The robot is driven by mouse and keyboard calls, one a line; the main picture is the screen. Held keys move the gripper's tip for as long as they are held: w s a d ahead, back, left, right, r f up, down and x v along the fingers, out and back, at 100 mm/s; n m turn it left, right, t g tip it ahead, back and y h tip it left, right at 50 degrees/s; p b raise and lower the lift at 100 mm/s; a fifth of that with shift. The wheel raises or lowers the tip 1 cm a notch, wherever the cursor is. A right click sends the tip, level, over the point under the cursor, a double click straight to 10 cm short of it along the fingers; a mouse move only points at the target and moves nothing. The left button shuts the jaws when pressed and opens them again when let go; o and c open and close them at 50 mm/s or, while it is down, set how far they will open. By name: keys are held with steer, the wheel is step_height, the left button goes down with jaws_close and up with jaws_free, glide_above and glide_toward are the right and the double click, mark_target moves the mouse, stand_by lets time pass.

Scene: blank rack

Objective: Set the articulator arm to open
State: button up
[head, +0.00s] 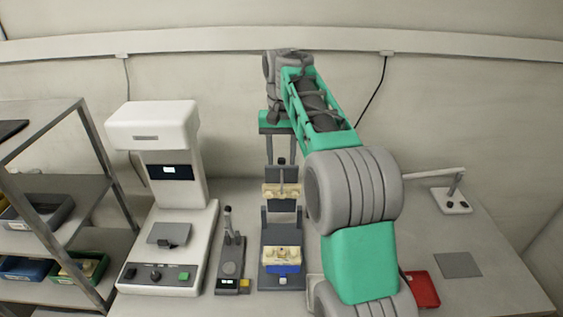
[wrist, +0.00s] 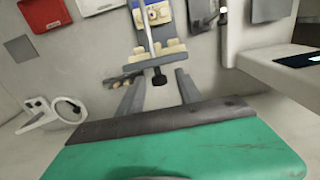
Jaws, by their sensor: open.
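The articulator (head: 272,222) stands on the bench in the middle of the head view, dark grey. A cream lower cast with a blue base (head: 283,267) sits at its front. The articulator's upper arm (head: 281,174), carrying another cream cast, is raised at the back, clear of the lower cast. A black knob (head: 281,161) tops it. My gripper (head: 281,158) is open and empty, its fingers pointing down near the knob. In the wrist view the knob (wrist: 159,78) appears between my fingers (wrist: 158,90); contact cannot be told.
A white machine (head: 160,245) and a small grey device (head: 231,262) stand left of the articulator. A red tray (head: 421,289), a grey plate (head: 458,265) and a white lamp-like stand (head: 451,201) are to the right. A shelf (head: 75,220) with bins is at far left.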

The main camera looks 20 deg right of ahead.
jaws_close()
stand_by(0.3)
steer(key=shift+r, duration=0.1)
stand_by(1.0)
